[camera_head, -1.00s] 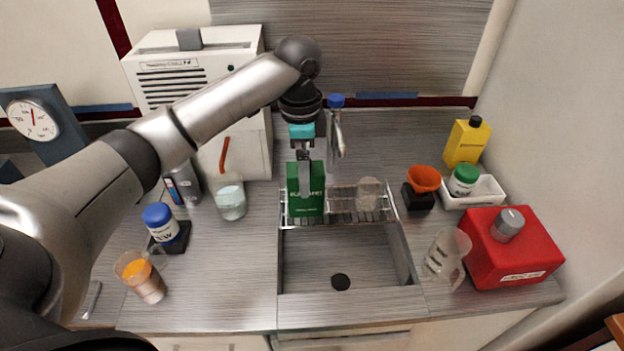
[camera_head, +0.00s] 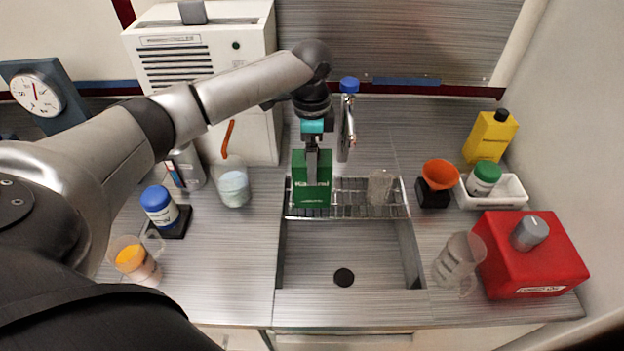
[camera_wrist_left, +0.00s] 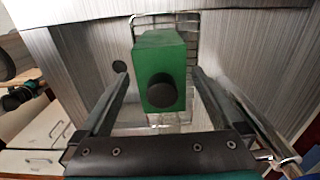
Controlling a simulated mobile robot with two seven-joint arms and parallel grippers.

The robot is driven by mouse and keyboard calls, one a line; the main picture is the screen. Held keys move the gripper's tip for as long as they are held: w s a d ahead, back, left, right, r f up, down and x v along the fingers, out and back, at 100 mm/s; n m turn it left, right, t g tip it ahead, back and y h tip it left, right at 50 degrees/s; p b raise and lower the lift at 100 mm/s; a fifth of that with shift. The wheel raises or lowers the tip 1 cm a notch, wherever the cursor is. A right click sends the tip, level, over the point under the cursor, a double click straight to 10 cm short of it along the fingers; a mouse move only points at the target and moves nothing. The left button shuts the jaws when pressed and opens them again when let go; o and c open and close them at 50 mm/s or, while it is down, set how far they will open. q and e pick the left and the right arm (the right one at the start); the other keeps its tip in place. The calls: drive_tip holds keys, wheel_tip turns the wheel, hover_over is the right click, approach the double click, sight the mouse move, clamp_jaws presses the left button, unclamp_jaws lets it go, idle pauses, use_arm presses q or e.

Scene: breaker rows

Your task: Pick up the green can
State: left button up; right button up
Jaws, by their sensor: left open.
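The green can (camera_head: 320,193), a boxy dark-green container with white lettering, stands on the wire rack at the back of the sink. In the left wrist view the can (camera_wrist_left: 160,45) is seen from above with its round black cap (camera_wrist_left: 162,91) towards me. My left gripper (camera_head: 312,168) is over the can, pointing down, and one finger covers part of its face. In the left wrist view the two open fingers (camera_wrist_left: 160,75) lie on either side of the can, with gaps visible. My right gripper is not in view.
The wire rack (camera_head: 350,192) also holds a clear glass (camera_head: 380,187). The faucet (camera_head: 347,130) stands close behind, right of my gripper. A funnel (camera_head: 440,175) and red container (camera_head: 530,255) are at right. The sink basin (camera_head: 345,245) is empty.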

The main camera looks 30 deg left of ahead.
use_arm(q)
wheel_tip(320, 180, down, 5)
drive_tip(key=shift+w+b, duration=0.1)
drive_tip(key=shift+b, duration=0.3)
clamp_jaws()
idle(0.6)
drive_tip(key=shift+w+r, duration=0.1)
drive_tip(key=shift+r, duration=0.05)
